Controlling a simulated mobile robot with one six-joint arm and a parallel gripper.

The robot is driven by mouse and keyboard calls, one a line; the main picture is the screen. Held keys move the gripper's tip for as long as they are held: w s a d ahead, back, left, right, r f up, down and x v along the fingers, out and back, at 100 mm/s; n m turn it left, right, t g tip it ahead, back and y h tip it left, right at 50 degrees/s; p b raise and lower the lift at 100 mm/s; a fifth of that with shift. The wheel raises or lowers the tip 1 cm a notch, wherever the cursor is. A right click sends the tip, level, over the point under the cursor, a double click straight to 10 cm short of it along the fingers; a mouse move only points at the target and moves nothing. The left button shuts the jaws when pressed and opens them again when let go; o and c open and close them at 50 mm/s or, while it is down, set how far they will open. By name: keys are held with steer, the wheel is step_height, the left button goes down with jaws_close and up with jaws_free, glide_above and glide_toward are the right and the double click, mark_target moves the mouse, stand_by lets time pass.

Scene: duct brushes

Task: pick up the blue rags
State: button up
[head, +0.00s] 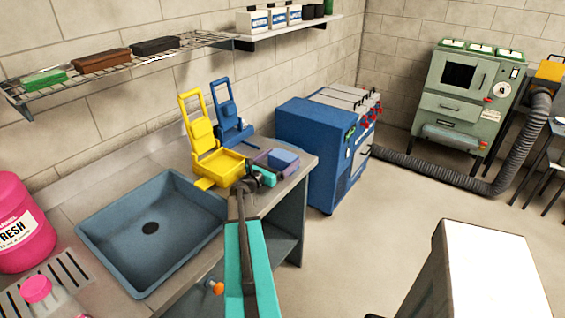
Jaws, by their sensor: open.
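The blue rags (284,158) appear as a small folded blue stack near the right end of the counter, beside a purple item (266,160) that they partly cover or rest on; I cannot tell which. My gripper (262,179) is at the end of my teal arm, over the counter just in front and to the left of the blue rags. It is open and looks empty. It hides part of the counter and the lower left of the purple item. Whether a fingertip touches the rags cannot be told.
A yellow wringer (218,166) and a blue wringer (230,125) stand close left of the rags. A blue-grey sink (110,240) fills the counter's left part. A blue cabinet machine (310,145) stands beyond the counter's end. Open floor (390,215) lies to the right.

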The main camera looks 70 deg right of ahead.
mark_target(285, 152)
steer(key=shift+d, duration=0.15)
steer(key=shift+p+x, duration=1.05)
steer(key=shift+x, duration=0.6)
steer(key=shift+p+x, duration=0.3)
steer(key=shift+x, duration=0.65)
steer(key=shift+s, duration=0.15)
steer(key=c, duration=1)
steer(key=shift+r, duration=0.2)
